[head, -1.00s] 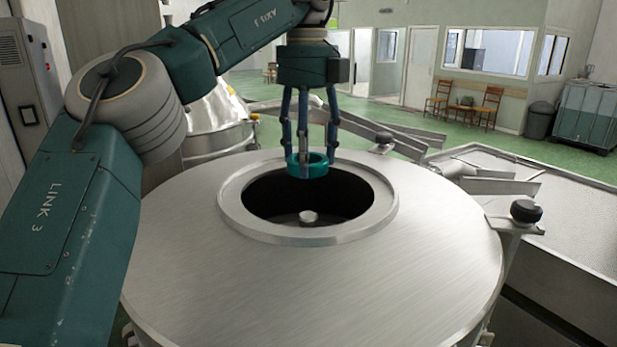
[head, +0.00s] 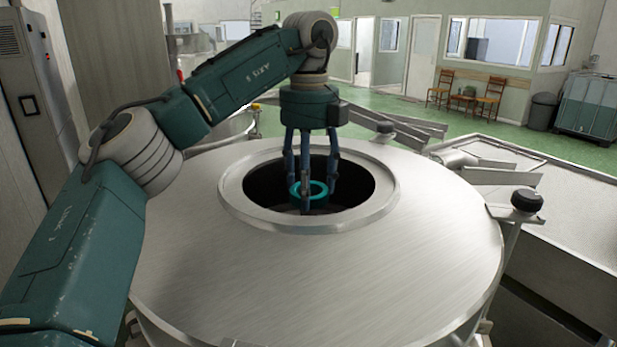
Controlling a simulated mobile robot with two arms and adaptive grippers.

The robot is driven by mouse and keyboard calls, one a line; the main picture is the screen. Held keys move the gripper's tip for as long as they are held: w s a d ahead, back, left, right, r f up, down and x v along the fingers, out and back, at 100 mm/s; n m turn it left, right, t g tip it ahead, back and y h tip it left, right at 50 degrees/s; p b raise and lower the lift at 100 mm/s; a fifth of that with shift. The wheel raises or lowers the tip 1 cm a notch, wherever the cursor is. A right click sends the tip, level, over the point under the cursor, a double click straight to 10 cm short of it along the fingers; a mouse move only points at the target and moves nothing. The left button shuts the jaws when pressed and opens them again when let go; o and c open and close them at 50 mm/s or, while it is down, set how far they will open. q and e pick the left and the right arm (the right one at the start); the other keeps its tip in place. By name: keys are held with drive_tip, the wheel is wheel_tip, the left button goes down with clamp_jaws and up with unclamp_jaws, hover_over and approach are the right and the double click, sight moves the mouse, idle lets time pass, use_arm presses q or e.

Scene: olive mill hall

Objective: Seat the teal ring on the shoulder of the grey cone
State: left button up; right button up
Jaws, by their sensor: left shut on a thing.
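My left gripper (head: 312,194) reaches down from above into the round opening of the steel drum lid. Its fingers are closed on the teal ring (head: 319,195), which hangs roughly level inside the opening, below the rim. The grey cone cannot be made out; the ring and fingers cover the middle of the opening, where a pale round top showed before. I cannot tell whether the ring touches anything beneath it. My right gripper is out of view.
The raised steel rim (head: 240,210) surrounds the dark opening on all sides of the gripper. The broad drum lid (head: 400,265) is bare. Black knobs (head: 527,200) stand at its right edge, with metal chutes (head: 500,177) beyond.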

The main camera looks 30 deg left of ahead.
sight(308, 216)
use_arm(q)
drive_tip(key=shift+s+f, duration=0.1)
drive_tip(key=shift+f, duration=0.4)
drive_tip(key=f, duration=0.3)
drive_tip(key=shift+w+a+f, duration=0.1)
drive_tip(key=shift+w+f, duration=0.15)
drive_tip(key=shift+s+f, duration=0.15)
drive_tip(key=shift+f, duration=0.6)
drive_tip(key=shift+f+b, duration=0.35)
drive_tip(key=shift+f, duration=0.2)
drive_tip(key=o, duration=1.3)
drive_tip(key=shift+o, duration=0.2)
